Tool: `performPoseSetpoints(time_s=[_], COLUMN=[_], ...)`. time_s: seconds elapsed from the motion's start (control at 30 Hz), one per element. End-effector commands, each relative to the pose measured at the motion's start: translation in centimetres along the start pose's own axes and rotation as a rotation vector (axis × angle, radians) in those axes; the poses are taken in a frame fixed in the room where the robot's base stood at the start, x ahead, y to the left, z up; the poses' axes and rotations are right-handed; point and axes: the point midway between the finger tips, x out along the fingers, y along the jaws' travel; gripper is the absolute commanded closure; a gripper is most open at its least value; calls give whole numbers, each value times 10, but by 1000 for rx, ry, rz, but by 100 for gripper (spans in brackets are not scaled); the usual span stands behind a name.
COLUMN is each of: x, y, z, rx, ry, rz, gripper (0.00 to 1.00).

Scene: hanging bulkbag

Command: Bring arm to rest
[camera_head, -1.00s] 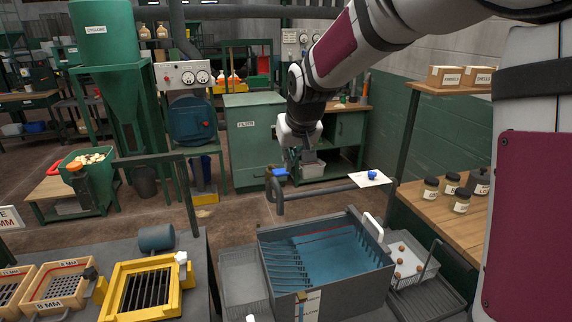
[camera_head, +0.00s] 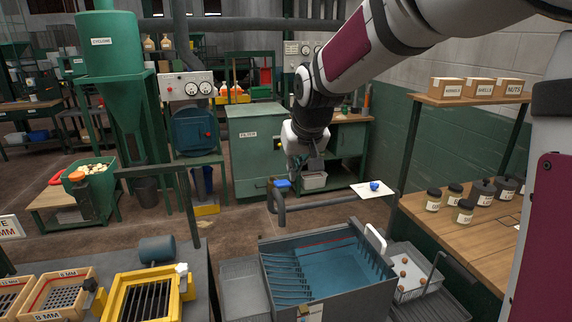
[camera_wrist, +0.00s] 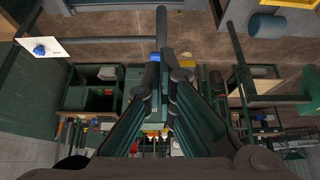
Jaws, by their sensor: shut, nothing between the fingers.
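My gripper (camera_head: 303,178) hangs in the middle of the head view, below my bent arm, in front of the green filter cabinet (camera_head: 256,140). In the wrist view my gripper (camera_wrist: 165,58) shows its dark fingers close together with nothing between them. A grey pipe rail (camera_head: 325,203) runs near the gripper, with a blue piece (camera_head: 282,184) at its left end. The blue piece also shows at the fingertips in the wrist view (camera_wrist: 155,57); I cannot tell whether they touch. A white card with a blue knob (camera_head: 374,187) is at the rail's right end.
A grey tank with blue water (camera_head: 335,270) stands below the gripper. A wooden shelf (camera_head: 460,235) with jars is at the right. Yellow and wooden sieves (camera_head: 145,295) sit at the lower left.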

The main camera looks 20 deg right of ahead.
Motion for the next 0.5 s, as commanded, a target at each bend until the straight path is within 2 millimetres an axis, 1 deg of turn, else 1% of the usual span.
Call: performPoseSetpoints(time_s=[0.1,0.17,0.27,0.37,0.4,0.47,0.5], x=[-1,-7,-26,-56,-69,-87,-98], y=[0,0,-1,-2,-2,-2,-2], z=[1,3,15,38,49,68,81], rx=[-1,-2,-8,-15,-17,-20,-20], ry=[0,1,-1,-5,-7,-10,-14], rz=[1,3,13,27,33,40,43], gripper=[100,100,100,100,100,100,100])
